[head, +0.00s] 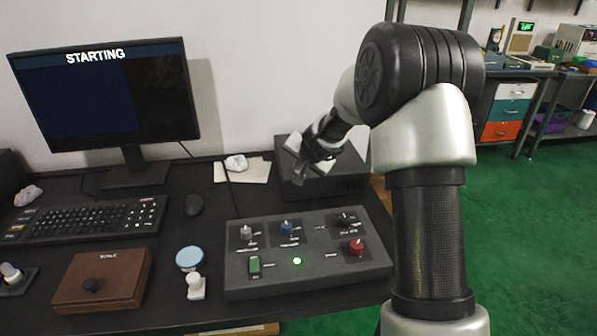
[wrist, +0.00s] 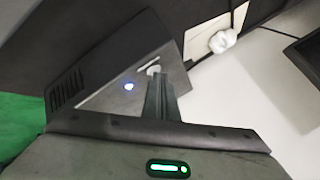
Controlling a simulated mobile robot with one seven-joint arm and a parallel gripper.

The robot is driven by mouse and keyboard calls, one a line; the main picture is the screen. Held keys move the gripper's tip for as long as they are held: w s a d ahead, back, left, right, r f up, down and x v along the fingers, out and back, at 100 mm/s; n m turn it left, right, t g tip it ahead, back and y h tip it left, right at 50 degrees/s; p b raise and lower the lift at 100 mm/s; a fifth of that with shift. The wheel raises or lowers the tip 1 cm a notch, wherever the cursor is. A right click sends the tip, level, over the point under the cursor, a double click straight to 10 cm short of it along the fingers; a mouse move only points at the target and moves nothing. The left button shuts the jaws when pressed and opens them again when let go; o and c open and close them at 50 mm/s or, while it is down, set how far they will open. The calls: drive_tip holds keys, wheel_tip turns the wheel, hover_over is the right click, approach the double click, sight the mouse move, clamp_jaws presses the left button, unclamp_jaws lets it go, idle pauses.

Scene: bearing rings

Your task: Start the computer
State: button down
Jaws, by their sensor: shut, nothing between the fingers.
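The monitor (head: 105,100) at the left of the head view shows the word STARTING on a dark screen. The computer (head: 345,178) is a dark box at the back of the desk, partly hidden by my arm. In the wrist view its grey front panel (wrist: 105,100) carries a small lit blue-white light (wrist: 128,86) and a pale round button (wrist: 153,70). My gripper (head: 299,179) is shut and empty in front of the computer. In the wrist view my gripper (wrist: 157,80) has its tips right by the button; I cannot tell whether they touch it.
A grey control box (head: 310,265) with knobs, a green switch and a lit green light stands in front of the computer. A keyboard (head: 85,220), a mouse (head: 194,205) and a brown box (head: 105,280) lie to the left. Crumpled paper (head: 236,162) lies on a pale sheet.

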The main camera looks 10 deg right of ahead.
drive_tip(key=shift+r+p, duration=0.55)
drive_tip(key=shift+r, duration=0.15)
drive_tip(key=shift+r+p, duration=2.2)
drive_tip(key=shift+r, duration=0.25)
